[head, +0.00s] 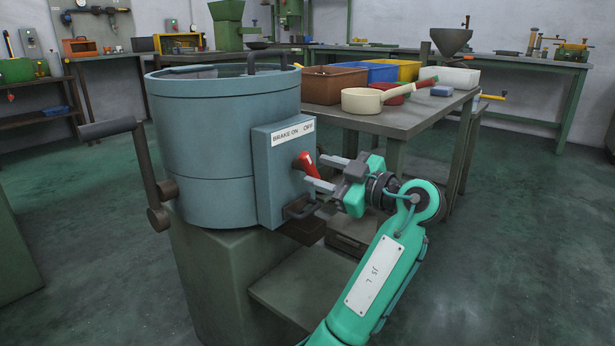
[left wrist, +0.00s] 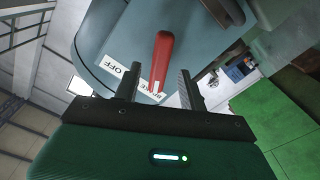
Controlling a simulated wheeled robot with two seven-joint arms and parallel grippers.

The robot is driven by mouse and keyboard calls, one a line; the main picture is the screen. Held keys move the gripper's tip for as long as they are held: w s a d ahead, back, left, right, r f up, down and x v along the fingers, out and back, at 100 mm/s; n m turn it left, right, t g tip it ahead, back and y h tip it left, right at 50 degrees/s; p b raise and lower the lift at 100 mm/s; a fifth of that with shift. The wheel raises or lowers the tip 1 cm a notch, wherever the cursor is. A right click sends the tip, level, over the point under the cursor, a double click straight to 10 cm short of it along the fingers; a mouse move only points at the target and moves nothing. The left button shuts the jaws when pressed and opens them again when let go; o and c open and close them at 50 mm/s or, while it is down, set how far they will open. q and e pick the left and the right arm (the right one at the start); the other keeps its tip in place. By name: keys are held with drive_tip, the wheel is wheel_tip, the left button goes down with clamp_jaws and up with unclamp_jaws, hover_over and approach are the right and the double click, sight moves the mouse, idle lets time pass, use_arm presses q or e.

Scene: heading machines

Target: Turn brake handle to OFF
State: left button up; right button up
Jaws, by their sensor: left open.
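The red brake handle (head: 307,163) sits on the blue-grey box (head: 268,190) on the side of a round machine drum. A white label (head: 293,132) above it reads BRAKE ON and OFF. The handle slants in the head view. My left gripper (head: 316,170) is in front of the box with its fingers pointing at it. In the left wrist view the handle (left wrist: 162,58) shows between the two open fingers (left wrist: 160,72), with a gap visible on each side. Whether a finger touches it lower down cannot be told. My right gripper is out of view.
The blue-grey drum (head: 215,115) stands on a green pedestal, with a dark crank (head: 146,175) on its left. A table (head: 400,122) behind holds bins and a cream pan (head: 362,101). The floor at right is clear.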

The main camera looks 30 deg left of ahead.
sight(313, 169)
use_arm(q)
drive_tip(key=shift+w+a+b, duration=0.15)
drive_tip(key=shift+a+b, duration=0.45)
drive_tip(key=shift+a, duration=1.55)
drive_tip(key=shift+c, duration=0.4)
clamp_jaws()
